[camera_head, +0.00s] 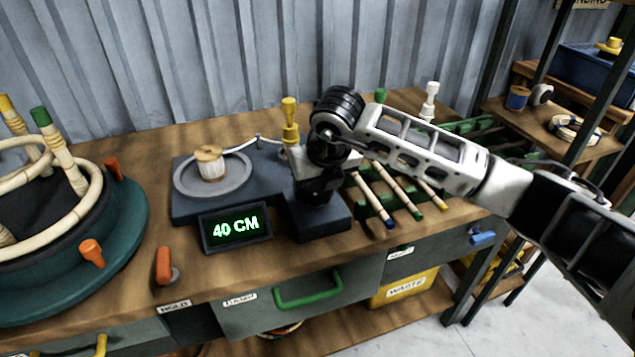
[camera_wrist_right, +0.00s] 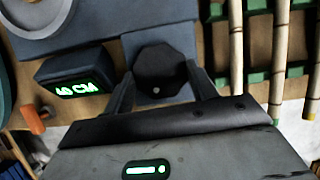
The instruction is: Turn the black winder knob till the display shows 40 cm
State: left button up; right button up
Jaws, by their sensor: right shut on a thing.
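The winder's display (camera_head: 236,227) reads 40 CM in green digits. The same display shows in the right wrist view (camera_wrist_right: 77,88). The black winder knob (camera_wrist_right: 163,66) is faceted, with a small pale dot, on a blue-grey block (camera_head: 321,222). My right gripper (camera_head: 318,190) points down over that block, and its fingers sit on either side of the knob, shut on it. In the head view my gripper hides most of the knob. My left gripper is not in view.
A spool of pale thread (camera_head: 209,163) stands on the winder's round plate (camera_head: 240,178). A yellow peg (camera_head: 290,120) stands behind it. Several rattan sticks (camera_head: 397,190) lie on a green rack at right. A teal bending form (camera_head: 125,215) with orange clamps fills the left.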

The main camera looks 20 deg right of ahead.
jog(key=o, duration=1)
jog(key=shift+r, duration=0.1)
jog(key=b+v, duration=0.1)
jog(key=v, duration=1.4)
jog(key=shift+r, duration=0.4)
jog(key=shift+s, duration=0.1)
